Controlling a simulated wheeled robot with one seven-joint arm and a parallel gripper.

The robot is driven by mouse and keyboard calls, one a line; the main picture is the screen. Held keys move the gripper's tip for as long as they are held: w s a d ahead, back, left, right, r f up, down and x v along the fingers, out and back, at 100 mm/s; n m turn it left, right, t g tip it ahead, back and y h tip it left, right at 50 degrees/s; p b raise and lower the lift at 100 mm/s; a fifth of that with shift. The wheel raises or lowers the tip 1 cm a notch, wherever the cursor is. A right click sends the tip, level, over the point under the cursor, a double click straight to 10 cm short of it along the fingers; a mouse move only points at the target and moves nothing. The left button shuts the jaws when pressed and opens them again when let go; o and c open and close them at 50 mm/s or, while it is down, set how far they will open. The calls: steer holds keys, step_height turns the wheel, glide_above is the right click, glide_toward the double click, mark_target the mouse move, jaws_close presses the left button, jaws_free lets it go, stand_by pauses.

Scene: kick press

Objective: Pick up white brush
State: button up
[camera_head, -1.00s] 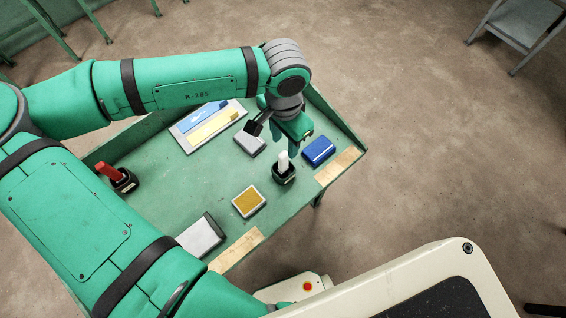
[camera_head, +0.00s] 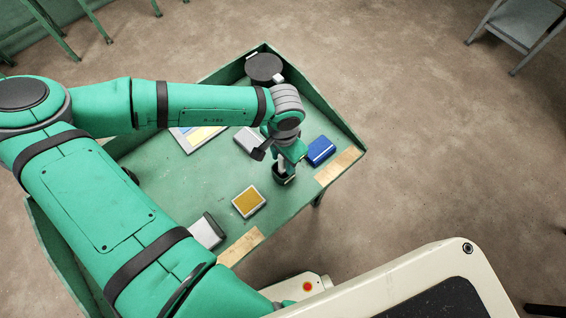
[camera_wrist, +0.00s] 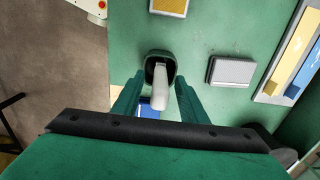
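The white brush (camera_wrist: 161,88) stands in a small black pot (camera_wrist: 158,62) on the green table. In the wrist view its handle rises between the two fingers of my gripper (camera_wrist: 158,92), with gaps visible on both sides. My gripper is open and straddles the handle. In the head view my gripper (camera_head: 288,163) is lowered directly over the black pot (camera_head: 284,179), and the brush is mostly hidden behind it.
A blue box (camera_head: 320,150) is close to the right of my gripper. A yellow pad (camera_head: 248,201), a grey-white box (camera_head: 206,231) and a pale box (camera_head: 248,139) lie nearby. A black round container (camera_head: 264,67) is at the back.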

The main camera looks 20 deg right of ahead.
steer(key=shift+f, duration=0.15)
jaws_close()
steer(key=shift+r, duration=0.2)
